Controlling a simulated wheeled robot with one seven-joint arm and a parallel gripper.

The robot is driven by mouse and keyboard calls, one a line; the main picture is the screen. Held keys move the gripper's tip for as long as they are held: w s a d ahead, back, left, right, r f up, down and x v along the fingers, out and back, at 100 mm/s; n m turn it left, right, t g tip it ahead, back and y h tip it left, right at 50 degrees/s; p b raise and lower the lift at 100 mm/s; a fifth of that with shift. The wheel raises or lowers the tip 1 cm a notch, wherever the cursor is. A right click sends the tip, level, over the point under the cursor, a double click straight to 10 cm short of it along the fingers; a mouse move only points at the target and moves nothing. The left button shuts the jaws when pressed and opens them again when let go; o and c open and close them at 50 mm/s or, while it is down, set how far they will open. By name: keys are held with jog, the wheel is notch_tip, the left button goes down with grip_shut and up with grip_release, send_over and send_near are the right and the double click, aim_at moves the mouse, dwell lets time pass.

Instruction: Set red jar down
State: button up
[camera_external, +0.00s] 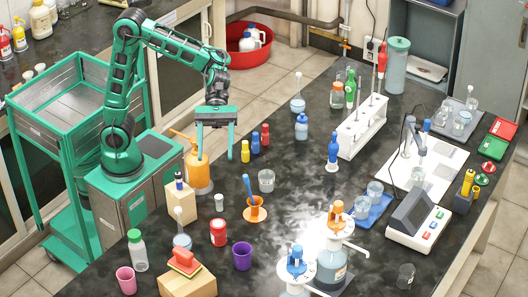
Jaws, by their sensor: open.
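A red jar (218,233) with a pale label stands upright on the dark bench top (300,215), towards the front left. My gripper (215,152) is open, with its two green fingers pointing down and spread apart. Nothing shows between the fingers. It hangs above the bench's left side, farther back than the red jar and well apart from it.
An orange bottle (199,174) stands close to my gripper. A purple cup (242,256), an orange holder (255,208), a glass beaker (266,181) and a small pale cup (219,202) surround the red jar. Small blue, yellow and red bottles stand behind. The bench centre has clear room.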

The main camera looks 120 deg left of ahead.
jog(key=w+f+m+g+y, duration=0.3)
jog(key=w+f+m+y, duration=0.15)
jog(key=m, duration=1.05)
notch_tip(320, 180, up, 6)
jog(key=m+g+y, duration=0.5)
jog(key=m+y, duration=0.2)
jog(key=m, duration=2.1)
send_over(219, 224)
jog(key=shift+h, duration=0.25)
notch_tip(219, 224, down, 23)
jog(key=shift+f, duration=0.15)
jog(key=shift+s+f, duration=0.2)
jog(key=shift+f, duration=2.65)
